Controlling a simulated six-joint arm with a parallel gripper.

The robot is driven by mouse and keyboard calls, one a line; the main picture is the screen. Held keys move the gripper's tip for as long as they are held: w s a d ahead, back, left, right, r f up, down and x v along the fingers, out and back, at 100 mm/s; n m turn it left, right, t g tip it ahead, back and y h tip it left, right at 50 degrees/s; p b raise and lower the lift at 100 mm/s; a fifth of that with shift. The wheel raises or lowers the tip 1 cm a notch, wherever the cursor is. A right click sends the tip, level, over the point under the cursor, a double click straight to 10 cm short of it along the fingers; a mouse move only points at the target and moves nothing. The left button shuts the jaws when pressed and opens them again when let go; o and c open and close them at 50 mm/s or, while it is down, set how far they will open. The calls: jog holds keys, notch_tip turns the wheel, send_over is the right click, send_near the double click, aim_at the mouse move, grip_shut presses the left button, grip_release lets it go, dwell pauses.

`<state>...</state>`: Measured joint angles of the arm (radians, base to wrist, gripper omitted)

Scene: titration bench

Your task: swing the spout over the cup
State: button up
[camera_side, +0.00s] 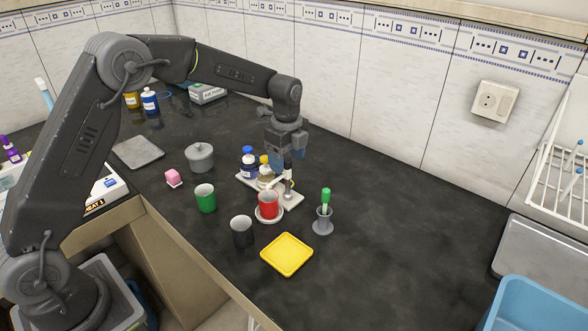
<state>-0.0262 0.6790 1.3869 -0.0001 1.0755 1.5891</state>
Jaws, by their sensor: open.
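A red cup (268,206) stands upright on a round white saucer (259,219) at the front edge of a light tray (292,202). A short metallic post (288,187) rises from the tray behind and right of the cup. A small pale spout (276,184) shows beside the post, close to the cup's rim; I cannot tell whether its tip is over the cup. My gripper (286,158) points down just above the post and the bottles, with open jaws. Its fingers partly hide the post's top, and I cannot tell whether they touch it.
A green cup (205,198), a dark cup (242,231), a yellow dish (287,254) and a grey holder with a green-topped item (323,221) stand around the tray.

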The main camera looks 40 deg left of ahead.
jog(key=shift+o, duration=1)
jog(key=shift+r, duration=3.45)
jog(key=shift+r, duration=0.1)
